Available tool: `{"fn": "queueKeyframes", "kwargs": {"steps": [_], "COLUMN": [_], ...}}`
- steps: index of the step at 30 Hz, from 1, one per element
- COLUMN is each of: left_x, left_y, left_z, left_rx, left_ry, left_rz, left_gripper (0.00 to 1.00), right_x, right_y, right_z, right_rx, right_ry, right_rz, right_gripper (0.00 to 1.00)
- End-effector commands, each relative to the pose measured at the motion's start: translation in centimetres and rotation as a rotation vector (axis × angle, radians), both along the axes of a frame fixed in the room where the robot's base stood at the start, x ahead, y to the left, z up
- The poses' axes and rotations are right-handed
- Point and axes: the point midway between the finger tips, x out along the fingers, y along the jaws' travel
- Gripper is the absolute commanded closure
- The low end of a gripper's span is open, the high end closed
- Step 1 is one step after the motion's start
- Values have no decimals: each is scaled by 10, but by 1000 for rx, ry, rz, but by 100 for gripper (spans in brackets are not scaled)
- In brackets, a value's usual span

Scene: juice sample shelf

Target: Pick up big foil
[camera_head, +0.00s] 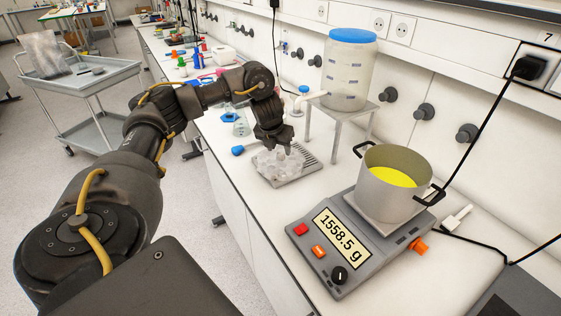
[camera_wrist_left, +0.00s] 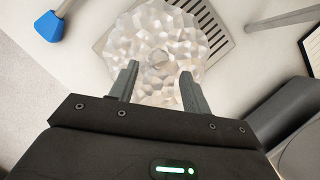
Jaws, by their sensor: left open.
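The big foil is a crumpled, faceted, clear-silvery clump (camera_head: 272,166) on a slotted metal drain plate (camera_head: 311,161) on the white bench. It also shows at the top of the left wrist view (camera_wrist_left: 155,35), partly behind the fingertips. My left gripper (camera_head: 277,149) points down right above the foil. In the left wrist view its two fingers (camera_wrist_left: 159,75) are apart, one toward each side of the foil's near part. Whether they touch it I cannot tell. My right gripper is not in view.
A scale (camera_head: 338,252) with a pot of yellow liquid (camera_head: 382,178) stands to the right. A blue-lidded container (camera_head: 347,75) rests on a stand (camera_head: 340,114) behind. A blue-tipped tool (camera_head: 238,150) lies left of the foil. A grey cart (camera_head: 88,115) stands across the floor.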

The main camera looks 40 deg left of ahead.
Motion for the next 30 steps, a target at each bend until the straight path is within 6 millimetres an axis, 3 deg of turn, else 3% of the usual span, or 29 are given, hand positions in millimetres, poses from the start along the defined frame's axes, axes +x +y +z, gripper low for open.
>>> {"fn": "queueKeyframes", "kwargs": {"steps": [1, 7, 16, 27, 30], "left_x": [5, 15, 16, 16, 16], "left_y": [2, 7, 7, 7, 7], "left_z": [-12, -28, -32, -32, -32], "left_rx": [-1, 0, 1, 1, 1], "left_ry": [3, 3, 0, 0, 0], "left_rz": [3, 3, 0, 1, 1], "left_gripper": [52, 52, 53, 100, 100], "right_x": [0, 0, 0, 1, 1], "right_y": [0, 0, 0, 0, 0], "right_z": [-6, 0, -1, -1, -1], "right_rx": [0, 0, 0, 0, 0], "right_ry": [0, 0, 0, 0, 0], "right_rz": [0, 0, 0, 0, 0], "right_gripper": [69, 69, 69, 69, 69]}}
